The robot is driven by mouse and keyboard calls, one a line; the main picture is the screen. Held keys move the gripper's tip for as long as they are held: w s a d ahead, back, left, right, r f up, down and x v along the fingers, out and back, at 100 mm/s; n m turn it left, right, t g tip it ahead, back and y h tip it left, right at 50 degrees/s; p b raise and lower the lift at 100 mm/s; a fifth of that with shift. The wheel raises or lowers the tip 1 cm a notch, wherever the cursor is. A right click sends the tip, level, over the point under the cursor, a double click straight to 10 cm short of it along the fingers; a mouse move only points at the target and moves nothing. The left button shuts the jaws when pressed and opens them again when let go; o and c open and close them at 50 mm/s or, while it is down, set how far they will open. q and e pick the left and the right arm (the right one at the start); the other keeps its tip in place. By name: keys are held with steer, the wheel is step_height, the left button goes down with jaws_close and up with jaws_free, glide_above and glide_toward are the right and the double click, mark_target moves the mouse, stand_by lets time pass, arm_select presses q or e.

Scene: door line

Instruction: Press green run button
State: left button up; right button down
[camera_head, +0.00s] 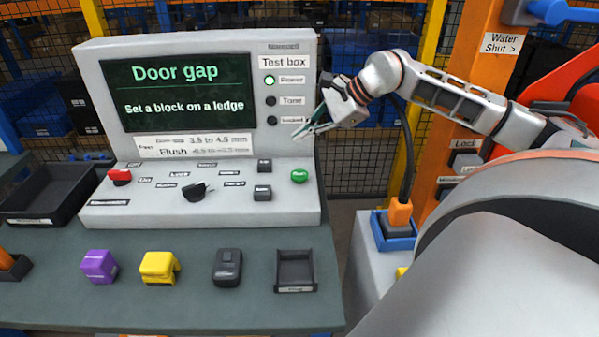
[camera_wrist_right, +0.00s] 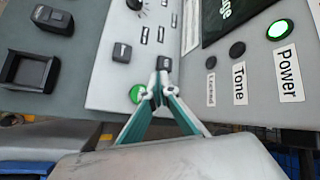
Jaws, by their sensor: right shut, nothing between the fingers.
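The green run button (camera_head: 299,176) is a round button at the right end of the test box's sloped panel (camera_head: 220,209). My right gripper (camera_head: 300,134) is shut and empty, in front of the box's upright face, above the button in the picture. In the right wrist view the green button (camera_wrist_right: 137,94) shows just left of the closed fingertips (camera_wrist_right: 160,88), partly covered by a finger. I see a gap between fingertips and button in the head view; its depth is hard to tell. My left gripper is not in view.
The screen (camera_head: 178,90) reads "Door gap, Set a block on a ledge". The Power lamp (camera_head: 270,80) is lit green. A red button (camera_head: 120,176) and a black knob (camera_head: 196,191) share the panel. Purple (camera_head: 99,266) and yellow (camera_head: 159,267) blocks stand on the bench front.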

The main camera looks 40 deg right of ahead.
mark_target(302, 174)
steer(key=shift+f+b, duration=1.65)
steer(key=shift+f, duration=2.8)
steer(key=shift+f, duration=0.45)
steer(key=shift+f, duration=0.5)
steer(key=shift+r, duration=0.95)
